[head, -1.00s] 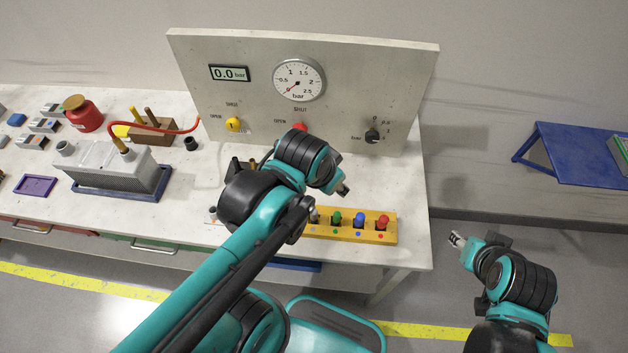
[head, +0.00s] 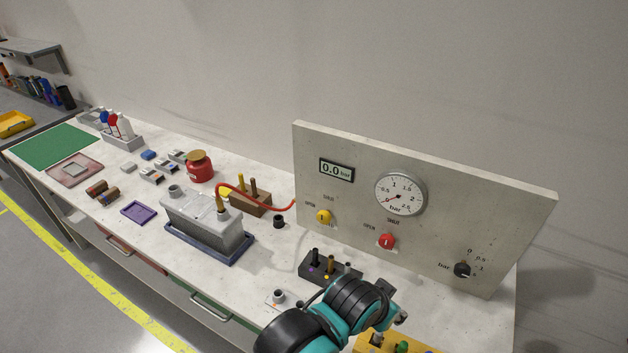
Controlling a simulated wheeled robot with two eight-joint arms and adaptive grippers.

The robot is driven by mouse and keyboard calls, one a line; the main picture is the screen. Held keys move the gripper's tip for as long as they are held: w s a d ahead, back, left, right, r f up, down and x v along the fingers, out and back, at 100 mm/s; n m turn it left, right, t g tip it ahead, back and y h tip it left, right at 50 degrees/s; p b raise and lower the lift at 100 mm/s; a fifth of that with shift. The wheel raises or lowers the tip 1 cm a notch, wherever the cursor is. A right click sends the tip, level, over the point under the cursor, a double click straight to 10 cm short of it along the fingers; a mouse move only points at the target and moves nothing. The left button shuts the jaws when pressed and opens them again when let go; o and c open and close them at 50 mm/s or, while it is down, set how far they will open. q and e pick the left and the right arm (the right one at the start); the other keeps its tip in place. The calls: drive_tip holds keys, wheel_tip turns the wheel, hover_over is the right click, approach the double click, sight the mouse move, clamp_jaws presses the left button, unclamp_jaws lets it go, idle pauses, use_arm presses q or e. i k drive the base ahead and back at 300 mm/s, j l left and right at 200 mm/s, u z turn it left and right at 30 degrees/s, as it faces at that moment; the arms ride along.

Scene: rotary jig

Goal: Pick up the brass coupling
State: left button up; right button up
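I cannot tell for sure which part is the brass coupling. A brass-coloured peg (head: 331,263) stands beside a black one in a dark block (head: 313,270) in front of the gauge panel. A brass-coloured fitting (head: 220,205) sits at the end of the red hose, on top of the grey housing (head: 195,222). My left gripper (head: 401,317) is at the bottom, right of the dark block and above the yellow rack (head: 372,345). Its fingers are small and partly hidden by the arm, so their opening is unclear. My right gripper is out of view.
The gauge panel (head: 450,215) stands behind the dark block. A wooden block (head: 250,205) with pegs, a red pot (head: 200,168) and a purple tray (head: 138,212) lie farther left. A small grey ring-like part (head: 278,297) is near the front edge.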

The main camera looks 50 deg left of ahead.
sight(218, 202)
drive_tip(key=u, duration=2.35)
